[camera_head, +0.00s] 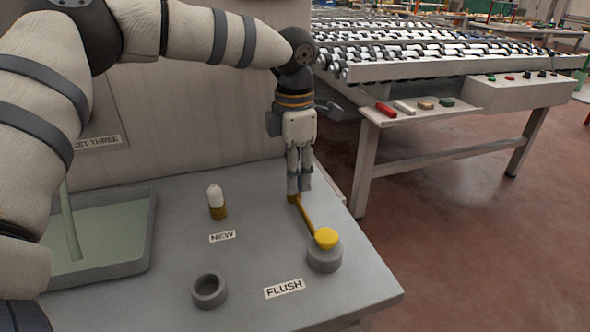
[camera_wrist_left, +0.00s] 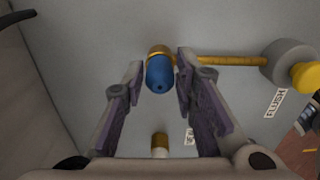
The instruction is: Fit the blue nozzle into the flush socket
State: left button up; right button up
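The blue nozzle (camera_wrist_left: 160,73) shows in the left wrist view, with a brass part around its far end. It sits between the fingers of my left gripper (camera_wrist_left: 161,62), with narrow gaps on both sides, so the fingers look open around it. In the head view my left gripper (camera_head: 298,188) points down over the end of a brass pipe (camera_head: 308,215), and its fingers hide the nozzle. An empty grey ring-shaped socket (camera_head: 209,303) stands left of the FLUSH label (camera_head: 284,289). My right gripper is not in view.
A grey post with a yellow knob (camera_head: 326,238) carries the pipe's other end. A white-tipped brass nozzle (camera_head: 216,196) stands behind the NEW label (camera_head: 222,237). A green-floored tray (camera_head: 150,235) lies at left. The table's front edge is near the socket.

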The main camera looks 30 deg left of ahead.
pick_arm(q)
jog(key=shift+o, duration=0.6)
notch_tip(320, 180, up, 12)
dwell(0.4)
